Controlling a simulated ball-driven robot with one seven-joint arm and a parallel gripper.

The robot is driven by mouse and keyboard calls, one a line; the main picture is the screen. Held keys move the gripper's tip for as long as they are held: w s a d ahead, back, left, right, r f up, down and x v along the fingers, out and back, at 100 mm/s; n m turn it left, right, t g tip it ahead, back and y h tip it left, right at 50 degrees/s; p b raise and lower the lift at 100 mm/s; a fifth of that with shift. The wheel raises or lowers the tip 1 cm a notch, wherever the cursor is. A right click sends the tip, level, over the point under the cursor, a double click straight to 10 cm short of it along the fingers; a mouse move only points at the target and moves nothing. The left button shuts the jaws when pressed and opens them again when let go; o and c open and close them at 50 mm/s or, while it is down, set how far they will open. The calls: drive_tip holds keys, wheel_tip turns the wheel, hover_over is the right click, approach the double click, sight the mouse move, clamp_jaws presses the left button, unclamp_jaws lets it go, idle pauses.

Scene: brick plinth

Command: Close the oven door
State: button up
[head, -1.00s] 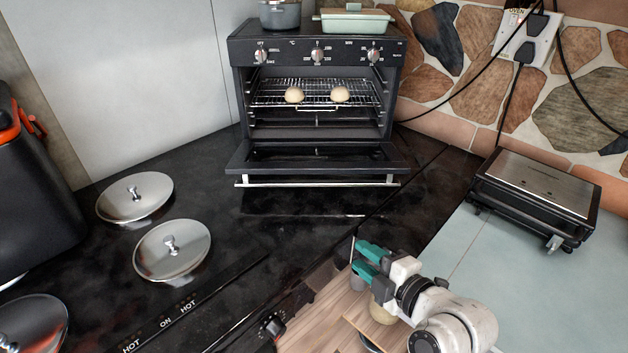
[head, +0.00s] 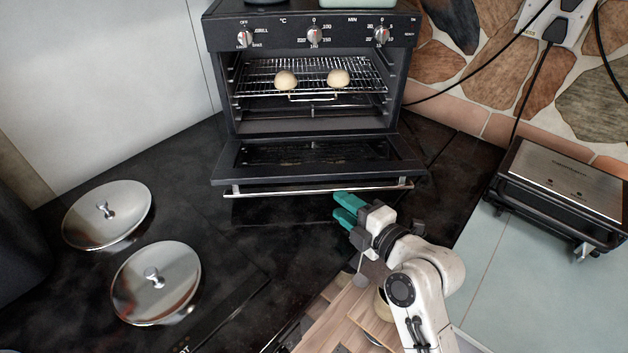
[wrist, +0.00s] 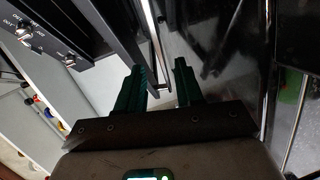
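The black toaster oven (head: 310,120) stands on the dark counter against the wall. Its door (head: 312,160) is folded down open, with a silver handle bar (head: 290,192) along its front edge. Inside, two pale buns (head: 286,80) sit on the wire rack (head: 260,75). My gripper (head: 340,208), with teal fingers, is just in front of the door's front edge, right of its middle, near the handle.
Two silver lids (head: 155,282) lie on the counter at left. A contact grill (head: 560,190) stands on the pale blue surface at right. A wooden board (head: 340,320) is below my arm. Black cables (head: 490,65) hang at the back right.

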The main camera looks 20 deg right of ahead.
sight(323, 193)
drive_tip(key=p+x, duration=0.2)
drive_tip(key=x, duration=0.7)
drive_tip(key=shift+w+a, duration=0.1)
drive_tip(key=shift+w, duration=0.2)
drive_tip(key=shift+c, duration=0.2)
clamp_jaws()
